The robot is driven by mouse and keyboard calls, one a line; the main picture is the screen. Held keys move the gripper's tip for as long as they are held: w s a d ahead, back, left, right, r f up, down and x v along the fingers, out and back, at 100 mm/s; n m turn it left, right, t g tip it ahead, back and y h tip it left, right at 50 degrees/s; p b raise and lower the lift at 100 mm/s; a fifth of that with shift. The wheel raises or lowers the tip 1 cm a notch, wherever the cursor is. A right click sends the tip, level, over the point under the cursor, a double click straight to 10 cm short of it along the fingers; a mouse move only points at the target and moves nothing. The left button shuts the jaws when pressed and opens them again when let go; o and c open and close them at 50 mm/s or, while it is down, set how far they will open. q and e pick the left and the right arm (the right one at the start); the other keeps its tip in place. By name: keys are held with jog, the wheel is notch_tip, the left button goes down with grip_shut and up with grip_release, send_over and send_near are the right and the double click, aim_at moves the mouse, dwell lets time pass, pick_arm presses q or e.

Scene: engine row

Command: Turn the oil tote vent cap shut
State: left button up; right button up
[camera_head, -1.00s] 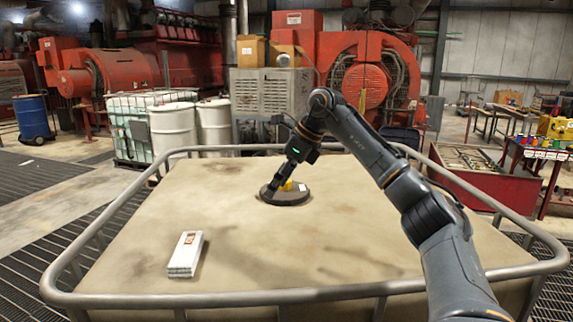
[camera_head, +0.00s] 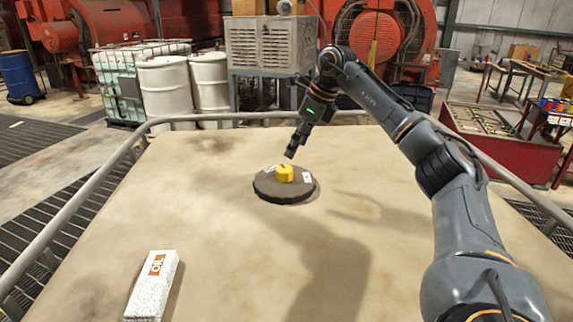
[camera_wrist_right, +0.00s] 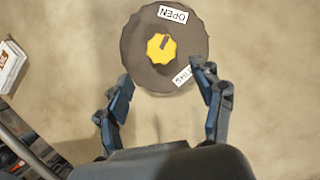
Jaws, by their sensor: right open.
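The yellow vent cap (camera_head: 284,173) sits in the middle of a dark round lid (camera_head: 268,190) on the tan tote top (camera_head: 190,220). In the right wrist view, the cap (camera_wrist_right: 161,47) has a dark mark on the side facing the OPEN label (camera_wrist_right: 172,14). The SHUT label (camera_wrist_right: 184,75) lies on the near right of the lid, partly behind a finger. My right gripper (camera_head: 291,152) is open and empty, apart from the cap, above and just beyond it in the head view. In the wrist view its fingers (camera_wrist_right: 162,72) are spread wide. My left gripper is not in view.
A white block labelled OIL (camera_head: 154,286) lies at the near left of the tote top. A metal rail (camera_head: 90,195) runs round the edge. White drums (camera_head: 166,88) and a grey cabinet (camera_head: 270,46) stand behind. The tote top around the lid is clear.

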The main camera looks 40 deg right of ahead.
aim_at(286, 169)
jog(key=p+x, duration=0.1)
jog(key=x, duration=0.7)
jog(key=shift+w+f, duration=0.15)
jog(key=shift+f, duration=0.05)
jog(key=c, duration=1.1)
jog(key=shift+c, duration=0.2)
